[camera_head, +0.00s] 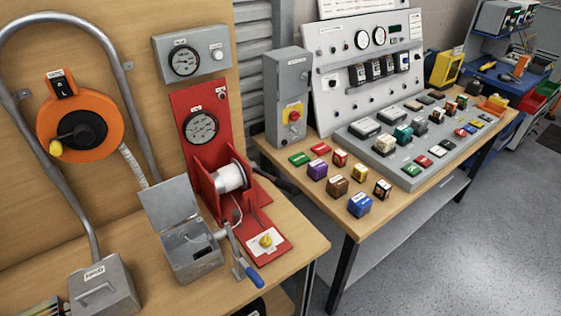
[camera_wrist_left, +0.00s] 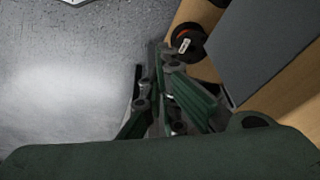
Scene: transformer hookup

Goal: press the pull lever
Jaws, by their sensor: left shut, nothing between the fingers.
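A lever with a blue grip (camera_head: 247,271) and a grey metal arm sticks out from the right side of a grey box with an open lid (camera_head: 190,245), near the wooden bench's front edge. I cannot read a label that names it as the pull lever. The grip points down and toward the front. No gripper shows in the head view. In the left wrist view my left gripper (camera_wrist_left: 166,62) is shut and empty, over the grey floor beside a wooden edge. The lever does not show in that view. My right gripper is in neither view.
In the left wrist view, a round black labelled part (camera_wrist_left: 187,42) and a dark grey panel (camera_wrist_left: 265,45) are close to the gripper. A red winch panel (camera_head: 202,130) stands behind the lever. A second bench with a button console (camera_head: 420,140) stands right. Floor in front is clear.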

